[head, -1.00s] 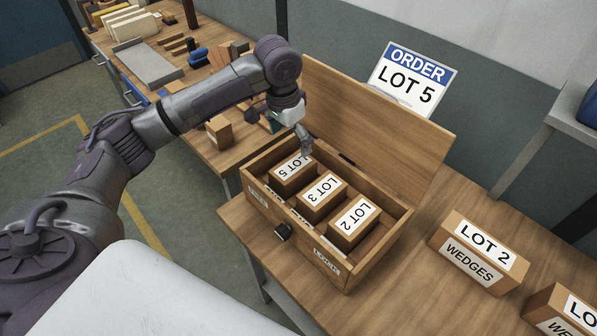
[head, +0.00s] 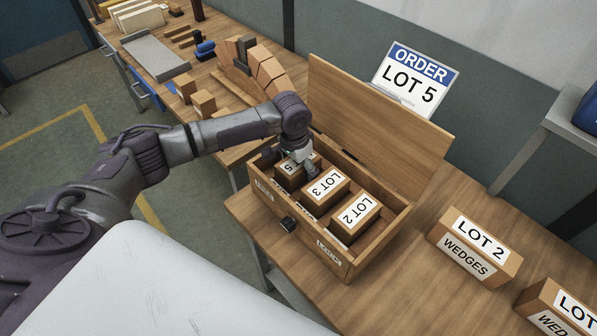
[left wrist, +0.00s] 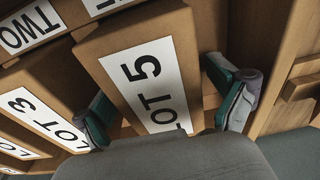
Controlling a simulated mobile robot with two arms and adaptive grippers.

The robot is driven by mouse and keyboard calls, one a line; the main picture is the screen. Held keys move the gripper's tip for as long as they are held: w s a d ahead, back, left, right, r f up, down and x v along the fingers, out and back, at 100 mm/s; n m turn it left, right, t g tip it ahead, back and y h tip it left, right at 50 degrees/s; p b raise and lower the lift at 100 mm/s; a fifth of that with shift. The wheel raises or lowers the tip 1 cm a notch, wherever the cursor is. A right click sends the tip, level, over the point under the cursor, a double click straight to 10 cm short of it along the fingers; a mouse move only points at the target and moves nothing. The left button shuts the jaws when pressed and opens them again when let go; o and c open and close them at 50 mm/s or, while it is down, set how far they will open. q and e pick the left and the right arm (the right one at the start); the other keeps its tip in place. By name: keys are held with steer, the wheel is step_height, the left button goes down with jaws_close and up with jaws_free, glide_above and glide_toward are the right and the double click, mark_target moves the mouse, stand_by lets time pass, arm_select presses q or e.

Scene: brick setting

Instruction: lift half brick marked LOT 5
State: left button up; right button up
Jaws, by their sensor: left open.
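The half brick marked LOT 5 (head: 289,175) lies in the left end of an open wooden box (head: 352,262), partly hidden by my left gripper in the head view. My left gripper (head: 297,164) is over it, open. In the left wrist view the LOT 5 brick (left wrist: 148,75) shows its white label between the two green-padded fingers of the gripper (left wrist: 165,112), one on each side. The brick marked LOT 3 (head: 324,192) and the brick marked LOT 2 (head: 354,215) lie beside it in the box. My right gripper is not in view.
The box's raised lid (head: 375,125) stands behind it, with an ORDER LOT 5 sign (head: 413,78) beyond. Cartons marked LOT 2 WEDGES (head: 474,248) stand to the right. A brick arch (head: 262,65) and loose blocks sit at the back left.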

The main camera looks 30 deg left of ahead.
arm_select(q)
steer(key=c, duration=1.8)
steer(key=shift+r, duration=0.1)
jaws_close()
